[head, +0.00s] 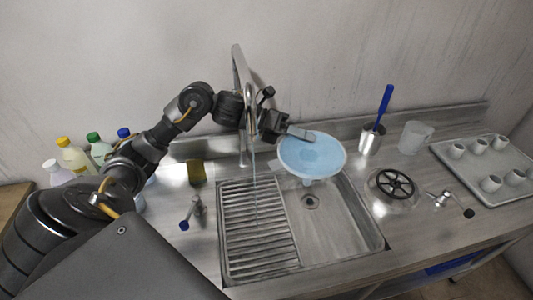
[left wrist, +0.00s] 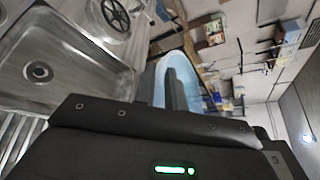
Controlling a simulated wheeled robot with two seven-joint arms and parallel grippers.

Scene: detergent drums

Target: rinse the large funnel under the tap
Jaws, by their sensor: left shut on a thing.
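The large funnel (head: 312,156) is light blue with a wide round mouth turned upward. My left gripper (head: 298,134) is shut on its rim at the back left and holds it above the back of the sink. In the left wrist view the funnel (left wrist: 178,72) shows just past the gripper, partly hidden by a finger. The tap (head: 239,75) arches over the sink, and a thin stream of water (head: 255,180) falls from it, left of the funnel and apart from it. My right gripper is not in view.
The sink (head: 340,232) has a ribbed rack (head: 258,230) on its left side. A metal cup with a blue brush (head: 371,138), a black handwheel (head: 394,184) and a tray of cups (head: 505,208) stand right.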

